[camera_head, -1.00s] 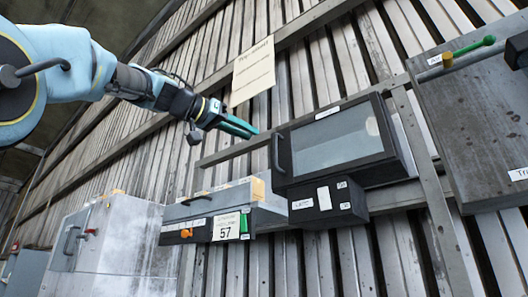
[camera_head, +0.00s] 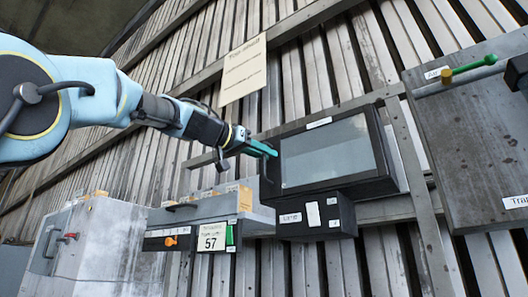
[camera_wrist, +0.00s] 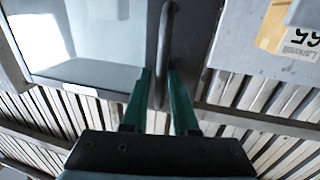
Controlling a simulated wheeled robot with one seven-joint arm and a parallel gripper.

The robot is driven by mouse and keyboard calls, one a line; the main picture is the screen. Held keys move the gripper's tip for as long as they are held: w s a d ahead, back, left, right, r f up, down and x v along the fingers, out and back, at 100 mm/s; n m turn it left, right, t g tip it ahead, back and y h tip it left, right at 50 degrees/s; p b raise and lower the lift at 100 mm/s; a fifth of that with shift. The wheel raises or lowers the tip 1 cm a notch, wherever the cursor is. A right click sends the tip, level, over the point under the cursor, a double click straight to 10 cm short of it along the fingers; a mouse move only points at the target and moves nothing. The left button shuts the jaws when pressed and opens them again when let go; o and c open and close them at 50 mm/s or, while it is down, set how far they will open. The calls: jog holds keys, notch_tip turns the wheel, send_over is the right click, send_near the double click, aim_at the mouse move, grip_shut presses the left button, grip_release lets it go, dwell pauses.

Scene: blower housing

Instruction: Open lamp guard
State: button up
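The lamp guard (camera_head: 327,153) is a black-framed box with a glass front on the slatted wall, and it looks shut. It shows upside down in the wrist view (camera_wrist: 100,74). Its dark bar handle (camera_wrist: 165,40) runs along the edge, at the guard's left side in the head view. My gripper (camera_head: 274,152) has green fingers and is at that handle. In the wrist view the handle's end lies between the two fingers (camera_wrist: 160,85), with narrow gaps, so the fingers look open around it. Contact is hard to tell.
A black labelled box (camera_head: 316,217) sits under the guard. A grey box with a "57" tag (camera_head: 211,238) is to the left below. A grey panel with a green-handled lever (camera_head: 474,66) stands at the right. A paper notice (camera_head: 244,70) hangs above.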

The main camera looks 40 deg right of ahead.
grip_shut()
dwell(1.4)
